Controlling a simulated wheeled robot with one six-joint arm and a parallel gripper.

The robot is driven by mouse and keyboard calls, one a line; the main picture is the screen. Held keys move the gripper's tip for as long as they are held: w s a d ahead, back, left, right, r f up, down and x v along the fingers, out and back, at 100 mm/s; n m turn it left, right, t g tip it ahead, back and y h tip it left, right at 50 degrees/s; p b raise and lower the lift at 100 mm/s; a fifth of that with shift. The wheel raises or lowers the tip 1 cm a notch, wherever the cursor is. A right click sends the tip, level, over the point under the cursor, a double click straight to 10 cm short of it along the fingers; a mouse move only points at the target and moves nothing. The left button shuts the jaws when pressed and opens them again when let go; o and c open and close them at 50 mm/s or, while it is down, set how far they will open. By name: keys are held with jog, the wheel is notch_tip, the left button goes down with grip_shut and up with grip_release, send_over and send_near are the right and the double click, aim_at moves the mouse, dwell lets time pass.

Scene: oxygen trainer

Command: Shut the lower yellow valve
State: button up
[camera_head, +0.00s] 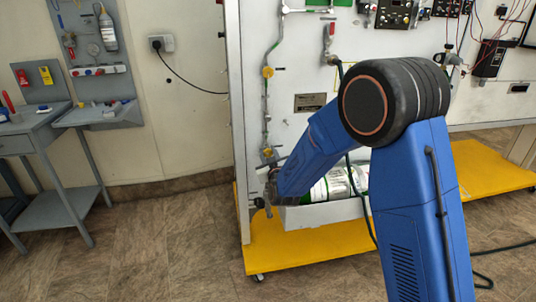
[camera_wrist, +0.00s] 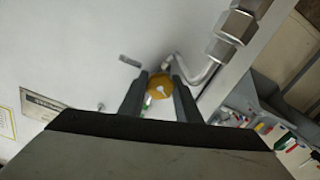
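The lower yellow valve (camera_head: 268,152) sits on a thin vertical pipe near the left edge of the white panel. My gripper (camera_head: 268,172) is close to it at the end of my blue arm, just below it in the head view and partly hidden. In the wrist view a round yellow valve knob (camera_wrist: 160,87), which appears to be the lower one, shows between the tips of my gripper (camera_wrist: 159,91). The two dark fingers are apart, one on each side of the knob. I cannot tell whether they touch it.
The upper yellow valve (camera_head: 268,72) is higher on the same pipe. A bent pipe with a metal fitting (camera_wrist: 237,25) runs beside the knob in the wrist view. A green-and-white cylinder (camera_head: 335,186) lies low behind my arm. The yellow base (camera_head: 310,243) juts out below.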

jog(key=shift+m, duration=2.4)
jog(key=o, duration=1.1)
jog(key=shift+c, duration=0.2)
jog(key=v, duration=1.7)
jog(key=shift+s, duration=0.25)
jog(key=shift+d+r, duration=0.1)
